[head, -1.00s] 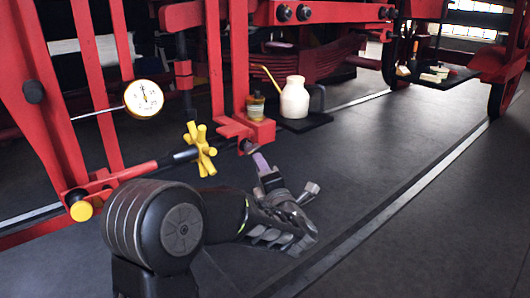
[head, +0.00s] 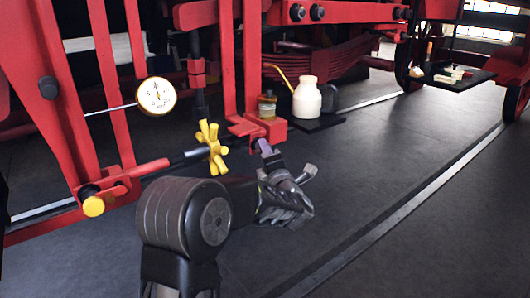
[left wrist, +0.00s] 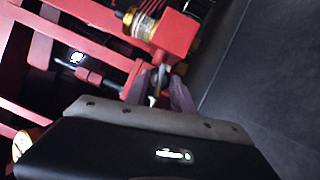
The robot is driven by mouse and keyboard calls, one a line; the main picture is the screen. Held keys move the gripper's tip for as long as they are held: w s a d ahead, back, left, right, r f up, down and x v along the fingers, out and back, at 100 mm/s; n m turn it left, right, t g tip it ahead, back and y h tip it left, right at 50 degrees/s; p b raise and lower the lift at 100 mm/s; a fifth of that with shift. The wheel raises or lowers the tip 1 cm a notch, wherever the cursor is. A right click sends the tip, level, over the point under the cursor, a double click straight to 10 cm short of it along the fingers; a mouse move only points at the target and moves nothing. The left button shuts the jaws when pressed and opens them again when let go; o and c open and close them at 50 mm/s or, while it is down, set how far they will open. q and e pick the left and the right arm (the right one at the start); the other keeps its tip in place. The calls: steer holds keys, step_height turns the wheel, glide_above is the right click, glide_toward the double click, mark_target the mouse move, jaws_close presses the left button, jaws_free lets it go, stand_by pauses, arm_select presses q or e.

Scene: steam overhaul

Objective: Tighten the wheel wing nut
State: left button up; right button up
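My left gripper (head: 266,150) reaches up to the lower end of the small red block (head: 262,128) on the red frame. In the left wrist view its two purple-grey fingers (left wrist: 159,94) stand apart, with a small grey metal piece (left wrist: 158,78) between them below the red block (left wrist: 176,34). This piece looks like the wing nut on its stud, but its shape is unclear. I cannot tell whether the fingers touch it. The fingers mostly hide it in the head view. A yellow star-shaped handwheel (head: 212,148) sits on the rod to the left. My right gripper is not in view.
A cream oil can (head: 307,100) stands on a dark plate behind the red block, and an amber jar (head: 267,104) sits on the block. A dial gauge (head: 156,96) hangs at the left. A tray (head: 455,78) is at the back right. The floor at right is clear.

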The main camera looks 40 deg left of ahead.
arm_select(q)
steer(key=shift+w+a, duration=0.1)
steer(key=shift+a, duration=0.05)
steer(key=shift+c, duration=0.3)
jaws_close()
stand_by(0.3)
steer(key=m+g+p, duration=0.2)
steer(key=m+p, duration=0.3)
steer(key=p, duration=0.5)
steer(key=m+g+h+p, duration=0.1)
steer(key=m+g+p, duration=0.2)
steer(key=p, duration=0.7)
steer(key=m+g+h+p, duration=0.1)
steer(key=m+g+p, duration=0.1)
steer(key=m+p, duration=0.5)
steer(key=shift+w+d+r+g+p, duration=0.2)
steer(key=shift+r+g+p, duration=0.15)
steer(key=shift+p, duration=1.25)
